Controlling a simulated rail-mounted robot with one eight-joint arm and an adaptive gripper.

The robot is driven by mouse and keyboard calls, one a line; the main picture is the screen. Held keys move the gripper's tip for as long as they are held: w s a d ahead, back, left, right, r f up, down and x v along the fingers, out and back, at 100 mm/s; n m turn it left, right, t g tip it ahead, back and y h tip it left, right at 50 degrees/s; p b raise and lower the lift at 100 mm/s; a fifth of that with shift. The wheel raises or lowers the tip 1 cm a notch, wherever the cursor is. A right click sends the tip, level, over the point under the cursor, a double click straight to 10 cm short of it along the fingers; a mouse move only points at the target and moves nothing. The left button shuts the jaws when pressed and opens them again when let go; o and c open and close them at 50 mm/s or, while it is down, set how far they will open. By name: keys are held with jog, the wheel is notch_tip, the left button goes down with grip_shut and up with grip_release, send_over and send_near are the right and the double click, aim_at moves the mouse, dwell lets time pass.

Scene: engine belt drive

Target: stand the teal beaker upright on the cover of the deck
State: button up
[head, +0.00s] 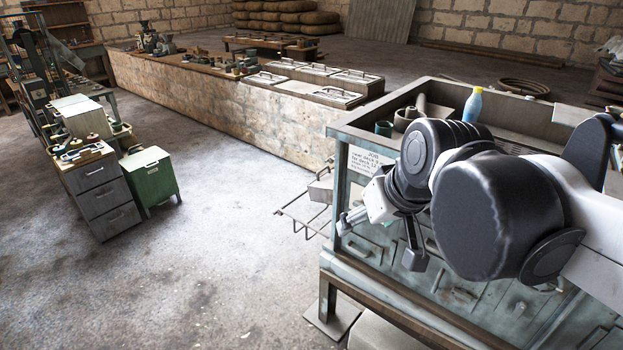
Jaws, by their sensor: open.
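A small dark teal cup (384,128), which looks like the teal beaker, stands upright at the back left corner of the teal-framed bench (345,130). My gripper (382,242) is open in front of the bench, below and apart from the cup. Its fingers point downward and I see nothing between them. My arm hides much of the bench top and front. Flat grey covers with handles (358,78) lie on the long stone-sided counter; I cannot tell which surface is the deck's cover.
A blue bottle with a yellow cap (473,105) and a round container (406,119) stand near the cup. A white sign (366,160) and a wire rack (303,213) are at the bench's left. A drawer cabinet (103,195) and green box (150,178) stand far left. The middle floor is clear.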

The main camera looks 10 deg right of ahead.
jog(key=s+f, duration=0.4)
jog(key=s, duration=0.1)
jog(key=shift+s+m+t+h, duration=0.15)
jog(key=shift+m+t+h, duration=0.15)
jog(key=shift+t+h, duration=0.1)
jog(key=shift+f, duration=0.1)
jog(key=shift+f+b, duration=0.35)
jog(key=shift+f, duration=0.05)
